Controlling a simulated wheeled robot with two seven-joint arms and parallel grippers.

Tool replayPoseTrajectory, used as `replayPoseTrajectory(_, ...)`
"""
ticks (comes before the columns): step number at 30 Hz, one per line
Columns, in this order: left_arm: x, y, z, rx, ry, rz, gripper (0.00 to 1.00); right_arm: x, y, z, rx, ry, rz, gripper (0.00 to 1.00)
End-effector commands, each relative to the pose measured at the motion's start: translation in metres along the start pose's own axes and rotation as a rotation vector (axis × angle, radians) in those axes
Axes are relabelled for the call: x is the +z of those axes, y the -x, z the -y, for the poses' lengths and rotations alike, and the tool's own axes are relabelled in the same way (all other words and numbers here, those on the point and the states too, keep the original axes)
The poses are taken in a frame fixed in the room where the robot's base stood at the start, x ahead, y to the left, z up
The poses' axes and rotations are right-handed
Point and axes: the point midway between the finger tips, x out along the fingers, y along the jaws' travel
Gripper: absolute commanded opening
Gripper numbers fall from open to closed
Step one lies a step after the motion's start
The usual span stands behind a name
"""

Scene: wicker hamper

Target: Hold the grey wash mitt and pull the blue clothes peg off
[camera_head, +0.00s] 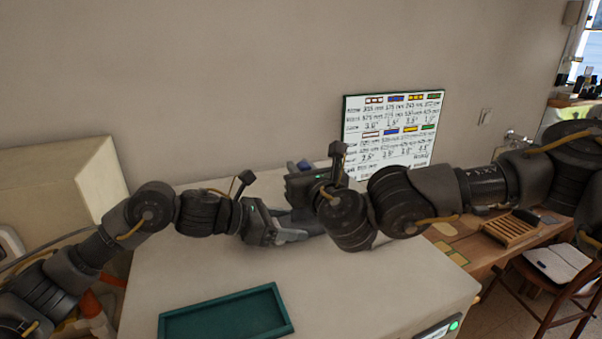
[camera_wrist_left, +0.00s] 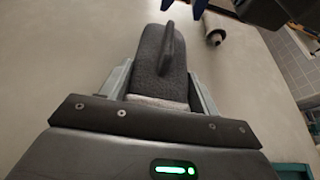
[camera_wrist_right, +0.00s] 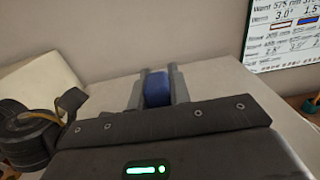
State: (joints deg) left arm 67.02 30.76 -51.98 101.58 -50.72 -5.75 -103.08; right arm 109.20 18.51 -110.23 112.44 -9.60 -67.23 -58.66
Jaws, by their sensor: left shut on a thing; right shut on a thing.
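The grey wash mitt (camera_wrist_left: 155,82) lies between the two fingers of my left gripper (camera_wrist_left: 160,88) in the left wrist view, with its thumb part standing up. My left gripper (camera_head: 290,237) is shut on it low over the pale tabletop in the head view; the mitt (camera_head: 301,221) shows partly there. My right gripper (camera_wrist_right: 158,86) is shut on the blue clothes peg (camera_wrist_right: 157,90). In the head view the peg (camera_head: 304,165) shows slightly beyond my right gripper (camera_head: 297,168). In the left wrist view the peg's blue prongs (camera_wrist_left: 200,8) appear apart from the mitt, above its far end.
An empty teal tray (camera_head: 225,316) lies on the pale tabletop (camera_head: 345,290) at the near edge. A whiteboard (camera_head: 395,130) stands behind at the right. A pale box-like thing (camera_head: 62,190) is at the left. A pale cylinder (camera_wrist_left: 213,27) lies beyond the mitt.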

Motion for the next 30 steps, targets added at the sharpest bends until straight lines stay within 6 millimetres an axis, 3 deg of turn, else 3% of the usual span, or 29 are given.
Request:
replayPoseTrajectory(13, 0.000, 0.000, 0.000, 0.000, 0.000, 0.000, 0.38, 0.003, 0.000, 0.000, 0.000, 0.000, 0.000, 0.00)
replayPoseTrajectory(30, 0.000, 0.000, 0.000, 0.000, 0.000, 0.000, 0.38, 0.026, 0.000, 0.000, 0.000, -0.001, 0.000, 0.00)
